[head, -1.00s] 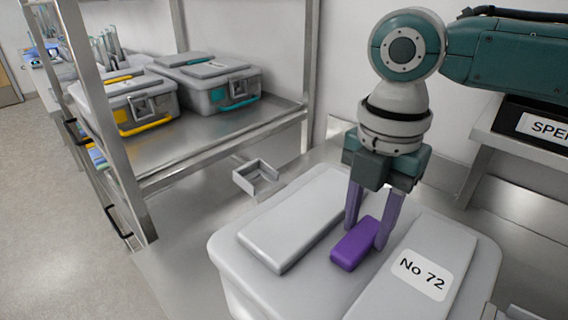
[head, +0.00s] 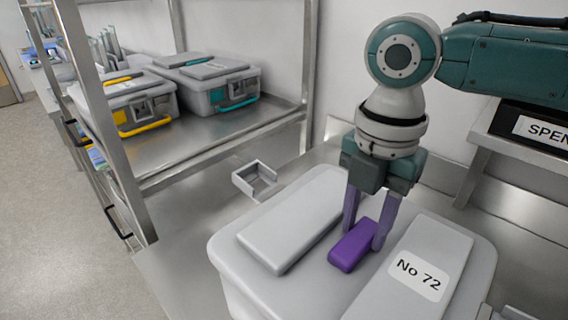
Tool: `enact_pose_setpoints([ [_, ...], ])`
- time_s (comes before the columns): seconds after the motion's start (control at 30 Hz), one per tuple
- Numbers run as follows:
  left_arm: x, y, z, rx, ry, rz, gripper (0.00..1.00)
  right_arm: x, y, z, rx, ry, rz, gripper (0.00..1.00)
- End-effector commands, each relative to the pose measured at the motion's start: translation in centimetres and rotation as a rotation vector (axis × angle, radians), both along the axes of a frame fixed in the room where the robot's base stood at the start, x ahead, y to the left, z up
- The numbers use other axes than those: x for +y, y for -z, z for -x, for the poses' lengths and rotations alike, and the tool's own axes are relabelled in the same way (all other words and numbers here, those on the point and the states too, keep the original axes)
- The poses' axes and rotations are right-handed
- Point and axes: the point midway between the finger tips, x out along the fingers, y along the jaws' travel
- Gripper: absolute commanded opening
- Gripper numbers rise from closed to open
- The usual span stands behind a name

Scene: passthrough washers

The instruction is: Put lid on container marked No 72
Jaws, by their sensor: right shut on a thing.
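The grey lid with the label "No 72" (head: 290,225) lies level at the lower middle of the head view. It has two raised pads and a purple handle (head: 350,249) between them. My right gripper (head: 364,235) points down from above, its two fingers shut on the purple handle. The container body below the lid is mostly hidden, so I cannot tell whether the lid is seated on it. My left gripper is not in view.
A metal shelf (head: 160,165) on the left holds a grey box with yellow latch (head: 130,103) and one with teal latch (head: 215,90). A small open grey bracket (head: 256,180) lies behind the lid. A "SPEN..." sign (head: 545,131) stands at right.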

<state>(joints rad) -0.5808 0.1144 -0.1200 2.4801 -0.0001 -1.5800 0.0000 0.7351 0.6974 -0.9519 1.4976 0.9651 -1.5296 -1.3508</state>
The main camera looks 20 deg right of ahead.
Motion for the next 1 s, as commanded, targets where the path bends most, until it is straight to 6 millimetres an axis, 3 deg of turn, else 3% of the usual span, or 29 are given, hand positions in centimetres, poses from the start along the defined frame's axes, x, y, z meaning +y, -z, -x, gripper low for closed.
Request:
enact_pose_setpoints([
  [1.0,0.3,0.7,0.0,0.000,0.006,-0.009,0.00,0.0,1.4,-0.1,-0.002,0.000,-0.001,0.00],
])
